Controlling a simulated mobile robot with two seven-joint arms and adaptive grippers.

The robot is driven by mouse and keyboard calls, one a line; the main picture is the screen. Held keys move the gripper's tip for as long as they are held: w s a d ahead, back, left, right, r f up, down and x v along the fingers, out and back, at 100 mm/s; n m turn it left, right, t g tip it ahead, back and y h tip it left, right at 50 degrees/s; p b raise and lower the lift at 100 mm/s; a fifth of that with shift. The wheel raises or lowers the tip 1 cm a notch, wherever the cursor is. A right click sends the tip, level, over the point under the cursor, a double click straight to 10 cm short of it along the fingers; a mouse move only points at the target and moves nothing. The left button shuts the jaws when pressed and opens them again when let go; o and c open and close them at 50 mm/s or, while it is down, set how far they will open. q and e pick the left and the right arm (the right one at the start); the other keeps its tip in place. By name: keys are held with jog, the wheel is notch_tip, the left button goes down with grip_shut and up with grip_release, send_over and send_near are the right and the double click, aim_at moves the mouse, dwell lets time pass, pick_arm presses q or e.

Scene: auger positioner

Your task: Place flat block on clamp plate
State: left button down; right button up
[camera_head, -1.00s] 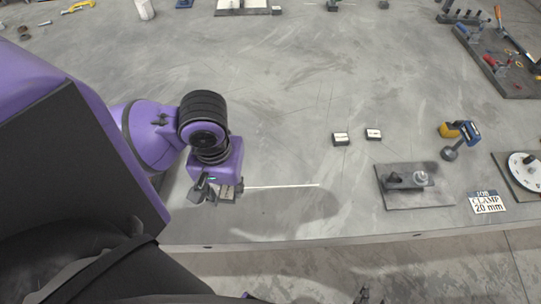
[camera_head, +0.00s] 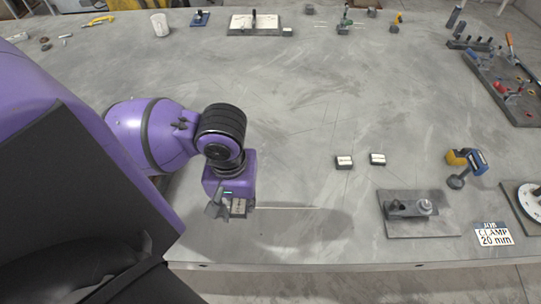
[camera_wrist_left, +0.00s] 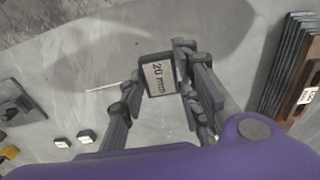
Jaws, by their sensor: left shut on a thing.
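My left gripper (camera_head: 232,207) is over the table's near edge, left of centre. In the left wrist view its fingers (camera_wrist_left: 165,85) are shut on a flat dark block with a pale label reading "20 mm" (camera_wrist_left: 160,75). In the head view the block is mostly hidden by the gripper. The grey clamp plate (camera_head: 445,225) lies on the table well to the right of the gripper, with a dark clamp (camera_head: 405,208) and a round knob (camera_head: 424,207) on it. The plate also shows at the left edge of the left wrist view (camera_wrist_left: 28,108). My right gripper is not seen.
A "JOB CLAMP 20 mm" sign (camera_head: 493,234), a yellow-blue tool (camera_head: 463,165) and a white disc (camera_head: 532,200) are near the plate. A thin white line (camera_head: 285,207) crosses the table. The middle is clear.

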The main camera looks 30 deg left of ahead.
pick_arm(q)
jog(key=shift+w, duration=0.15)
jog(key=w+a+f+b, duration=0.2)
jog(key=w+f+b, duration=0.2)
jog(key=w+b, duration=0.15)
jog(key=b, duration=0.4)
send_over(259, 186)
jog(key=s, duration=0.1)
jog(key=shift+n, duration=0.3)
jog(key=f, duration=0.4)
jog(key=shift+s+d+f, duration=0.1)
jog(key=shift+d+f, duration=0.1)
jog(key=shift+f, duration=0.1)
jog(key=shift+w+a+f, duration=0.1)
jog(key=shift+w+f, duration=0.15)
jog(key=shift+f, duration=0.05)
jog(key=f, duration=0.2)
jog(key=f+b, duration=0.1)
jog(key=f, duration=0.1)
jog(key=shift+w+a, duration=0.1)
jog(key=shift+w, duration=0.2)
jog(key=shift+r, duration=0.1)
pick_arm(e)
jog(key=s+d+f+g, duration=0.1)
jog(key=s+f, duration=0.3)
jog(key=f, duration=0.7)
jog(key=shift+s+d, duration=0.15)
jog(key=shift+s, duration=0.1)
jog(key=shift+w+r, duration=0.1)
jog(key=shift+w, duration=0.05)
